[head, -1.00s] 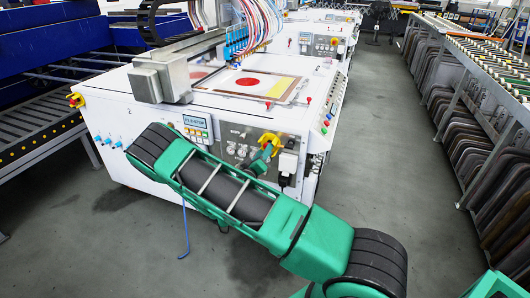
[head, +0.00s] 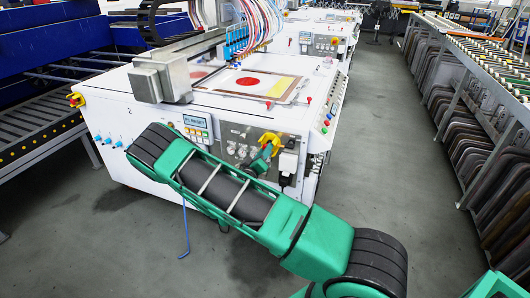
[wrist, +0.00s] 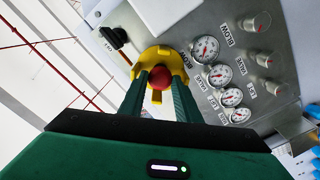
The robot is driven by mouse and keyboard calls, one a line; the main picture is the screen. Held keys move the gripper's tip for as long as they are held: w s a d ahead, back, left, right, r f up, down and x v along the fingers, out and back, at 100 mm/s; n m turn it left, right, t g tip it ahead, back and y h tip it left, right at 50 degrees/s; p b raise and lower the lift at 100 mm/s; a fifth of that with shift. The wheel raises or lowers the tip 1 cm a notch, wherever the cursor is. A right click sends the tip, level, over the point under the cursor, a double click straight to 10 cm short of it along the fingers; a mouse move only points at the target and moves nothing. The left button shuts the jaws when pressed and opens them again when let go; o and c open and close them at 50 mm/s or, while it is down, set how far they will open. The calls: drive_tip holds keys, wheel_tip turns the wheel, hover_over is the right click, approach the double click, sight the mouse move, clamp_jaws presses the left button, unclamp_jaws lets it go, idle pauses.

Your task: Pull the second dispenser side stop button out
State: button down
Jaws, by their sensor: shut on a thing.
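The stop button (wrist: 160,75) is a red knob inside a yellow shroud (wrist: 172,60) on the grey front panel of the near white machine. In the wrist view my gripper (wrist: 159,92) has its two green fingers at either side of the red knob, shut on it. In the head view the yellow shroud (head: 269,138) shows at the right of the panel, with my gripper (head: 266,153) right in front of it. The red knob is hidden there. A small display (head: 195,120) left of the panel seems to read "P1 RESET".
Several gauges (wrist: 207,49) and knobs sit beside the shroud, and a black switch (wrist: 114,37) is on the other side. The floor aisle (head: 385,150) is clear.

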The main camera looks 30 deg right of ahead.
drive_tip(key=c, duration=1.7)
unclamp_jaws()
drive_tip(key=shift+a+f, duration=0.25)
drive_tip(key=shift+a, duration=0.05)
drive_tip(key=shift+o, duration=0.6)
drive_tip(key=shift+r, duration=0.1)
drive_tip(key=v, duration=1.1)
drive_tip(key=shift+d, duration=0.15)
drive_tip(key=s+d+r+m+g+y, duration=0.2)
drive_tip(key=s+d+r+m+g, duration=0.2)
drive_tip(key=s+d+g, duration=0.3)
drive_tip(key=s+d+r+m+g+y, duration=0.2)
drive_tip(key=s+d+r+m+g, duration=0.3)
drive_tip(key=s, duration=0.5)
drive_tip(key=s+a+r+n+y, duration=0.1)
drive_tip(key=s+a+r+y, duration=0.2)
drive_tip(key=s, duration=0.4)
drive_tip(key=s+a+r+n+y, duration=0.1)
drive_tip(key=s+a+r+y, duration=0.2)
drive_tip(key=s, duration=0.4)
drive_tip(key=s+a+r+n+t+y, duration=0.1)
drive_tip(key=s+a+r+n+y, duration=0.1)
drive_tip(key=s, duration=0.5)
wheel_tip(320, 180, up, 3)
drive_tip(key=shift+s+a+r+y, duration=0.25)
drive_tip(key=shift+a+y, duration=0.2)
drive_tip(key=shift+y, duration=0.75)
